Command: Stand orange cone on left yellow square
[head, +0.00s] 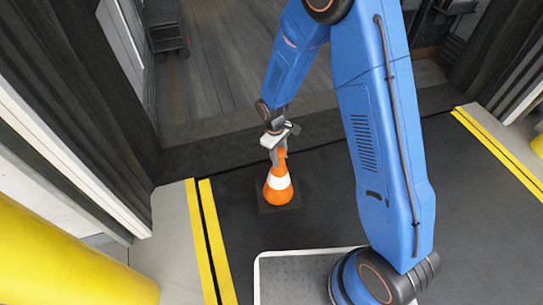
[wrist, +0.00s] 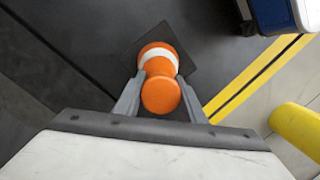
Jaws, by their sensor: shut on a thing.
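The orange cone (head: 277,190) has a white band and a dark square base, and appears upright over the dark floor plate, left of my blue arm. My gripper (head: 279,153) is shut on the cone's narrow upper part from above. In the wrist view the cone (wrist: 161,95) sits between the two grey fingers, its dark base below. I cannot tell whether the base touches the floor. No yellow square is clearly visible in either view; only yellow stripes show on the floor.
Yellow stripes (head: 219,245) run along the plate's left edge, and another pair (head: 500,150) along the right. A yellow bollard (head: 70,255) stands at lower left. Dark curtains flank the doorway, with a plank floor (head: 240,75) beyond. The plate around the cone looks clear.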

